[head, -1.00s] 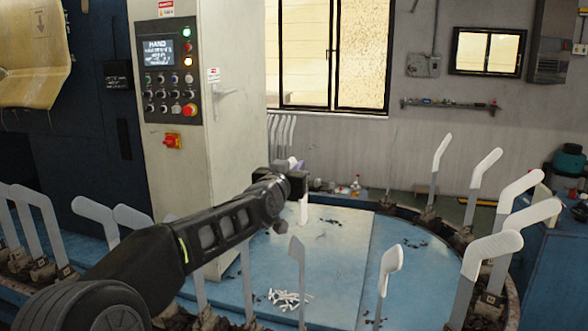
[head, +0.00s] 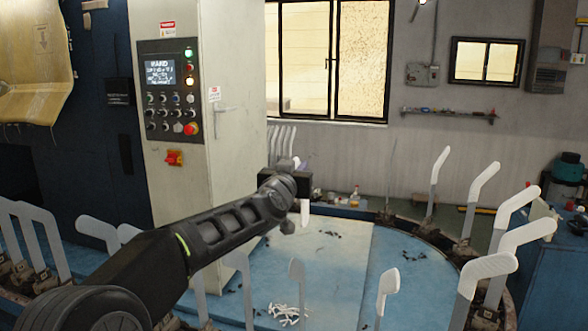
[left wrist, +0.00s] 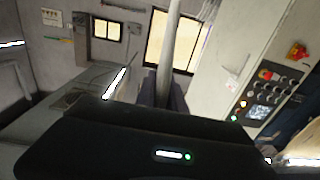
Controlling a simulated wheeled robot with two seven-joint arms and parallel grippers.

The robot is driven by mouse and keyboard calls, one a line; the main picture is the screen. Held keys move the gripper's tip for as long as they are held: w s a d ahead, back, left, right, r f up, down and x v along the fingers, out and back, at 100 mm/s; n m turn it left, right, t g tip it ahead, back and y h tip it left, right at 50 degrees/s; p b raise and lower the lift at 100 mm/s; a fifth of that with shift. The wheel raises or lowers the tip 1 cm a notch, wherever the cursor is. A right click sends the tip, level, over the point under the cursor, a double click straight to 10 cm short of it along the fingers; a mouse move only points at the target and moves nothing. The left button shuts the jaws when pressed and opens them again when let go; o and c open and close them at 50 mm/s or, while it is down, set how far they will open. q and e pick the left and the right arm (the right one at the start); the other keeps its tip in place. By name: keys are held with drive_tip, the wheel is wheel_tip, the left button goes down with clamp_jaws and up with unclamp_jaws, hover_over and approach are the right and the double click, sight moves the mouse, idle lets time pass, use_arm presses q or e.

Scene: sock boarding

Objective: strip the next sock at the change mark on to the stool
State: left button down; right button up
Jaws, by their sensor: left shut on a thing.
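My left gripper (head: 297,187) is over the blue round table, seen side-on, its fingers partly hidden behind its own wrist. It is shut on a pale sock (head: 305,213), whose short end hangs below the jaws. In the left wrist view a long pale grey strip (left wrist: 170,48) stands up from the dark jaws; I cannot tell whether it is the sock. White socks on upright boards stand around the table's rim, such as one at the right (head: 490,268) and one at the front (head: 387,285). The change mark and stool cannot be made out. My right gripper is not in view.
A pale cabinet with a control panel (head: 171,90) stands behind my left arm. Small white pieces (head: 285,314) lie on the blue tabletop (head: 415,262). Sock boards crowd the left and right rims. A blue bench (head: 550,262) stands at the far right.

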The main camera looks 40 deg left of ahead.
use_arm(q)
drive_tip(key=w+d+f+m+h+b, duration=0.1)
drive_tip(key=d+f, duration=0.6)
drive_tip(key=f, duration=0.4)
drive_tip(key=w+d+f+b, duration=0.1)
drive_tip(key=d+f+b, duration=0.1)
drive_tip(key=d+f, duration=0.65)
drive_tip(key=s+d+f+m+h+b, duration=0.1)
drive_tip(key=s+d+f, duration=0.1)
drive_tip(key=d+f, duration=0.2)
drive_tip(key=s+d+f+m+h, duration=0.1)
drive_tip(key=d+f, duration=0.3)
drive_tip(key=f, duration=0.6)
drive_tip(key=s+d+f+m+t+h+b, duration=0.1)
drive_tip(key=s+d+f+h, duration=0.1)
drive_tip(key=d+f, duration=0.3)
wheel_tip(320, 180, down, 3)
drive_tip(key=shift+s+r+h+b, duration=0.1)
drive_tip(key=shift+s+h+b, duration=0.25)
drive_tip(key=shift+h, duration=0.35)
drive_tip(key=shift+s, duration=0.1)
